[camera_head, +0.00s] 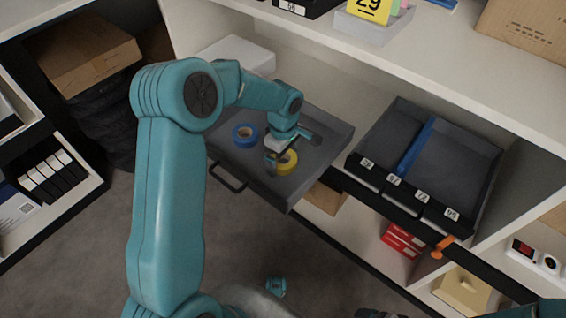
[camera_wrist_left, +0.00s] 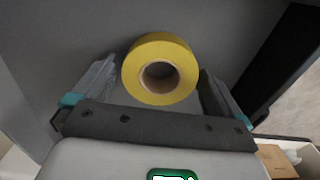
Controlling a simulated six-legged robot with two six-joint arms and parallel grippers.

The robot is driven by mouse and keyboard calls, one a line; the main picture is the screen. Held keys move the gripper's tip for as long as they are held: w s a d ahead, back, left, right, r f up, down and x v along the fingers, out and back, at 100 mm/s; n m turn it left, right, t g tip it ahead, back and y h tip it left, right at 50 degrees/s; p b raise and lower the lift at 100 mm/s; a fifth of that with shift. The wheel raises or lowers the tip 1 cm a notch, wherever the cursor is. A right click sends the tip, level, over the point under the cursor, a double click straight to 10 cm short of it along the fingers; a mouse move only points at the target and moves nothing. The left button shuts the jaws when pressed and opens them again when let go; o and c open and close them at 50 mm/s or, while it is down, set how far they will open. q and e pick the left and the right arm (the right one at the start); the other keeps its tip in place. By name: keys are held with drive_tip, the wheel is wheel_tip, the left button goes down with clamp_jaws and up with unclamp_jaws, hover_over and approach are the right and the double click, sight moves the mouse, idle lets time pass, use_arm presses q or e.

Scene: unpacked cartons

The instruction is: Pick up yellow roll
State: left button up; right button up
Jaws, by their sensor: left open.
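The yellow roll (camera_head: 288,162) lies in an open dark grey drawer (camera_head: 320,140), close to its front. In the left wrist view the yellow roll (camera_wrist_left: 160,68) sits between the two fingers, its brown core facing the camera. My left gripper (camera_head: 285,150) is above the roll, with its fingers open on either side of it; it also shows in the left wrist view (camera_wrist_left: 155,85). I cannot tell whether a finger touches the roll. My right gripper cannot be made out; only bits of dark and teal parts show at the bottom right edge.
A blue roll (camera_head: 244,135) lies in the same drawer, left of the yellow one. A second dark tray (camera_head: 468,150) with numbered labels and a blue divider is at the right. A white shelf (camera_head: 400,65) runs above. Cardboard boxes (camera_head: 82,52) stand at the upper left.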

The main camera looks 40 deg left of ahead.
use_arm(q)
drive_tip(key=shift+r, duration=0.15)
drive_tip(key=c, duration=0.9)
